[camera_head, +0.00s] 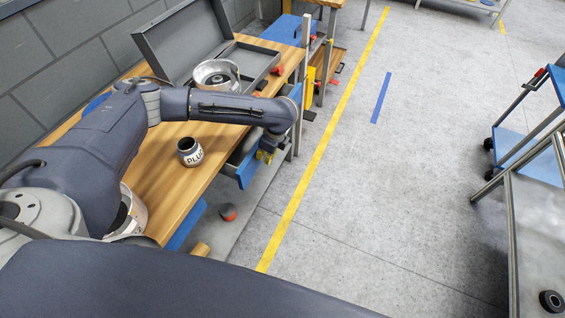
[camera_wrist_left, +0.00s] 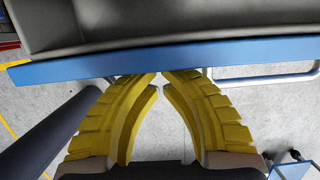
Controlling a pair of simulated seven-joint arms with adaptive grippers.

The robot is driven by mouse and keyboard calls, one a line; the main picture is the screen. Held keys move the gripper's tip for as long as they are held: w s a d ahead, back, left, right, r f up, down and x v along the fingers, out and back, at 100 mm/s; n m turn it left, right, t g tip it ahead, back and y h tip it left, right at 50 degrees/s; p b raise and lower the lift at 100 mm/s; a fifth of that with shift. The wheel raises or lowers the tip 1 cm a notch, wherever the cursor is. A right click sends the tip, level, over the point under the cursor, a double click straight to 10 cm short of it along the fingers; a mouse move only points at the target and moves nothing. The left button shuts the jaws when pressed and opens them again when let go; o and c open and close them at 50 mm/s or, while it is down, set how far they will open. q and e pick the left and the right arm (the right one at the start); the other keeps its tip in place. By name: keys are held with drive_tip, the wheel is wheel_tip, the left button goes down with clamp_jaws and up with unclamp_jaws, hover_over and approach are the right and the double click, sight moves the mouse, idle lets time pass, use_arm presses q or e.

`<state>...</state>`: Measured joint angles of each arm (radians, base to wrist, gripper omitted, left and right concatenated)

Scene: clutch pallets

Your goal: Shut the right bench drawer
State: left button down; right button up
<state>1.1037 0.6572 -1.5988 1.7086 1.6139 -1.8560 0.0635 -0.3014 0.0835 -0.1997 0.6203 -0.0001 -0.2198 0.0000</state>
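The bench drawer (camera_head: 245,172) with a blue front stands pulled out from under the wooden bench. In the left wrist view its blue front (camera_wrist_left: 265,52) crosses the picture, with the grey drawer body (camera_wrist_left: 160,22) above it. A silver handle bar (camera_wrist_left: 275,78) shows below the front. My left gripper (camera_head: 266,155) is just outside the drawer front. In the wrist view its yellow fingertips (camera_wrist_left: 161,74) come together at the front's lower edge, with nothing seen between them. I cannot tell whether they touch the front. My right gripper is not in view.
A trolley (camera_head: 530,150) stands at right. The floor between is clear.

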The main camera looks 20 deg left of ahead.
use_arm(q)
drive_tip(key=shift+w+a, duration=0.1)
drive_tip(key=shift+a, duration=1.55)
drive_tip(key=shift+d, duration=0.1)
